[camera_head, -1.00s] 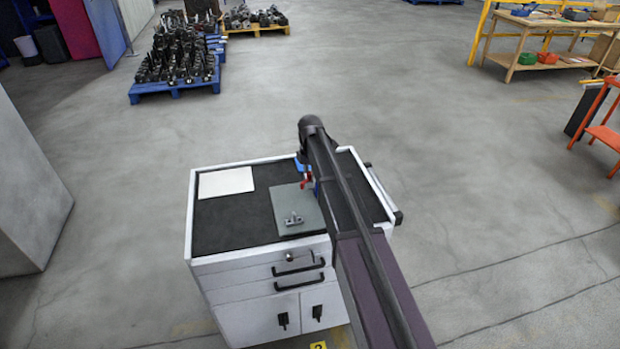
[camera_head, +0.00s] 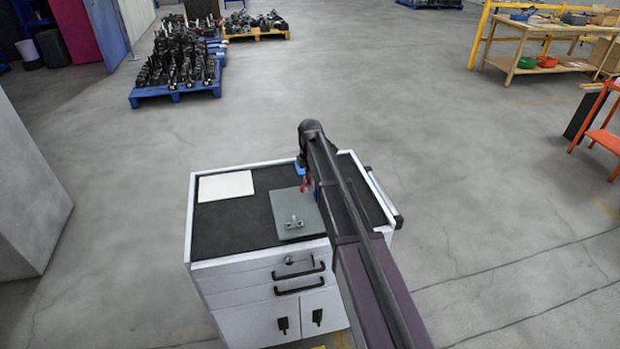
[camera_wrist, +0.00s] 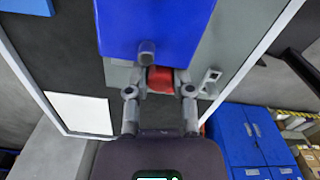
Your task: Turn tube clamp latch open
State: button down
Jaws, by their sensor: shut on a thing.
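A large blue body (camera_wrist: 155,28) fills the top middle of the wrist view. A red latch-like part (camera_wrist: 160,79) sits at its near edge, beside a grey round pin (camera_wrist: 147,52). My gripper (camera_wrist: 161,84) has its two fingers on either side of the red part and is shut on it. In the head view, the red part (camera_head: 306,184) and a bit of blue (camera_head: 300,169) show just left of my arm. My arm hides the gripper and most of the blue body there. I cannot tell how far the latch is turned.
A white cabinet (camera_head: 262,262) has a black top with a grey plate (camera_head: 300,207) and a white sheet (camera_head: 226,185). A small metal fitting (camera_head: 293,222) stands on the plate's near end. Loaded pallets (camera_head: 175,95) stand far off.

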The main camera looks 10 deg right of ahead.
jog(key=shift+m, duration=2.9)
jog(key=shift+c, duration=2.4)
grip_release()
jog(key=shift+n, duration=0.3)
